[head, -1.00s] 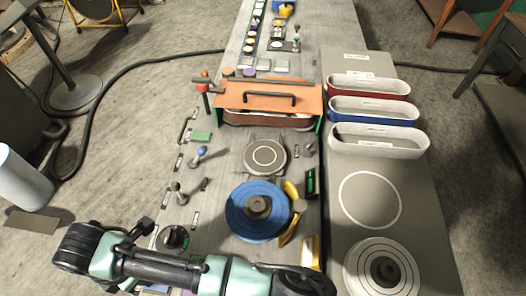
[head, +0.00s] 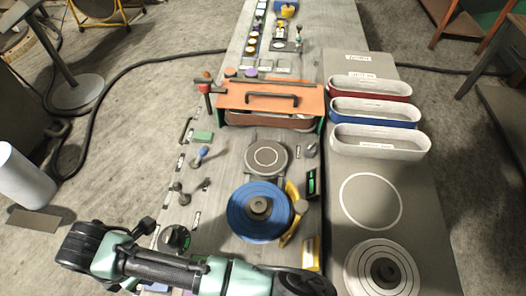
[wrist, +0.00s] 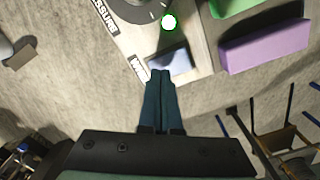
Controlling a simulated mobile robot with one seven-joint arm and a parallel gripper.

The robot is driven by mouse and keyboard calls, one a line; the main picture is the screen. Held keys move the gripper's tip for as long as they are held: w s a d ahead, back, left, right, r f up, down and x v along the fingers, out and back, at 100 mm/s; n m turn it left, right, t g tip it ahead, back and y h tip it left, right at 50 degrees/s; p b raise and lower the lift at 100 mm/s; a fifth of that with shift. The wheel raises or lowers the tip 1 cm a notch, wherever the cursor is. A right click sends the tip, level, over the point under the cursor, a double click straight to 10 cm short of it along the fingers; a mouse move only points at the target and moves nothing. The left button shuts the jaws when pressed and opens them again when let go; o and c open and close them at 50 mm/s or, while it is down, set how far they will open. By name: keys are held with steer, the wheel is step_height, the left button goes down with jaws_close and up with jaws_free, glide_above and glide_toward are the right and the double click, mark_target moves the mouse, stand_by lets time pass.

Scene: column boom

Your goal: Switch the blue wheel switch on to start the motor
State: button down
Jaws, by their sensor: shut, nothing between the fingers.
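A large blue disc (head: 240,216) with a grey hub lies on the bench in the head view, the only blue wheel-like thing I make out. A blue rectangular block (wrist: 182,63) sits at the panel edge in the wrist view, just ahead of the fingertips. Whether it belongs to the wheel switch I cannot tell. A dark round dial (head: 175,238) has a green light, and a lit green lamp (wrist: 169,22) shows in the wrist view. My gripper (wrist: 160,76) is shut and empty, its tips close to the block; contact is unclear. It is hidden in the head view.
Green (wrist: 232,6) and purple blocks (wrist: 264,46) lie right of the tips. An orange cover with a handle (head: 270,97) stands mid-bench. Small levers, one blue-topped (head: 202,153), stand along the left side. Red, blue and white bins (head: 380,145) are at right.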

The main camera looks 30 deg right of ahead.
step_height(320, 180, up, 6)
steer(key=p, duration=0.4)
steer(key=shift+p, duration=0.4)
steer(key=w+a+r+m+t+y+b, duration=0.25)
steer(key=w+a+r+t+y, duration=0.2)
steer(key=w+a+r, duration=0.4)
steer(key=w+r+m+t+y+b, duration=0.1)
steer(key=w+r+m+t, duration=0.2)
steer(key=r, duration=0.7)
steer(key=w+r+m+t+y+b, duration=0.1)
steer(key=w+r+m+t+y, duration=0.2)
steer(key=r, duration=0.6)
steer(key=s+d+r+m+t+b, duration=0.15)
steer(key=d+r+t, duration=0.3)
steer(key=r, duration=0.45)
steer(key=s+d+r+m+t+b, duration=0.1)
steer(key=s+d+r+m+t, duration=0.15)
steer(key=d+r+t, duration=0.4)
steer(key=s+d+r+m+t+h+b, duration=0.2)
steer(key=s+d+r+m+t+h, duration=0.4)
steer(key=s+d+r+m+h, duration=0.2)
step_height(320, 180, up, 5)
steer(key=shift+s+d+f+m, duration=0.1)
steer(key=shift+s+d+m, duration=0.85)
steer(key=shift+s+d, duration=0.25)
